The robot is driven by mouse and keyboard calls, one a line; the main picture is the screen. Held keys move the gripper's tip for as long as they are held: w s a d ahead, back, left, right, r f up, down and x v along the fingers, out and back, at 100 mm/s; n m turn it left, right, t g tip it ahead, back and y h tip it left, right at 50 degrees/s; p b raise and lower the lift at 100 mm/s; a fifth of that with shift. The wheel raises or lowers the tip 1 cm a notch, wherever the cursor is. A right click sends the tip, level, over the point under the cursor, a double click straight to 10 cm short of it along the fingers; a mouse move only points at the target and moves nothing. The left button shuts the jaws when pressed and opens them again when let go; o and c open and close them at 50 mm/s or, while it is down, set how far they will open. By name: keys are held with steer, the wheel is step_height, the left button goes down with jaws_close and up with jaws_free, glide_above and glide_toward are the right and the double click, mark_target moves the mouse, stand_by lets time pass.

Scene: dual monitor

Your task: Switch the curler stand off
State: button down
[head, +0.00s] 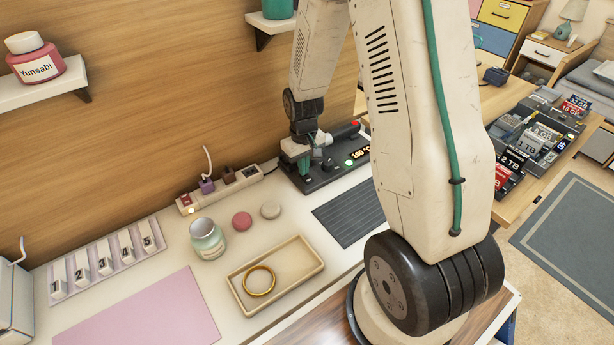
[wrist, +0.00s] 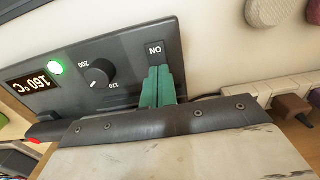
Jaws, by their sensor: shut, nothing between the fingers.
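The curler stand (head: 318,181) is a dark unit at the back of the desk, against the wooden wall. In the wrist view its panel (wrist: 130,58) shows a display reading 160°C (wrist: 32,83), a lit green light (wrist: 56,67), a black dial (wrist: 97,74) marked 120 and 200, and an ON label (wrist: 155,49). My gripper (wrist: 158,74) has its green fingers shut and empty, with the tips just beside the ON label. They cover part of the panel there, and contact cannot be told. In the head view my gripper (head: 303,164) is over the stand's left end.
A power strip (head: 222,188) with plugs lies left of the stand. A jar (head: 207,240), two round pads (head: 242,221), a tray (head: 245,303) with a gold ring, and a dark slatted mat (head: 345,218) are in front. A numbered switch row (head: 105,262) is at left.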

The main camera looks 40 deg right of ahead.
steer(key=shift+f, duration=0.25)
steer(key=shift+r, duration=3.5)
steer(key=shift+s, duration=0.35)
steer(key=s+a+r, duration=0.5)
steer(key=s+r, duration=0.6)
steer(key=s, duration=0.1)
steer(key=s+a+r+t, duration=0.1)
steer(key=s+a+r, duration=0.4)
steer(key=s+r, duration=0.7)
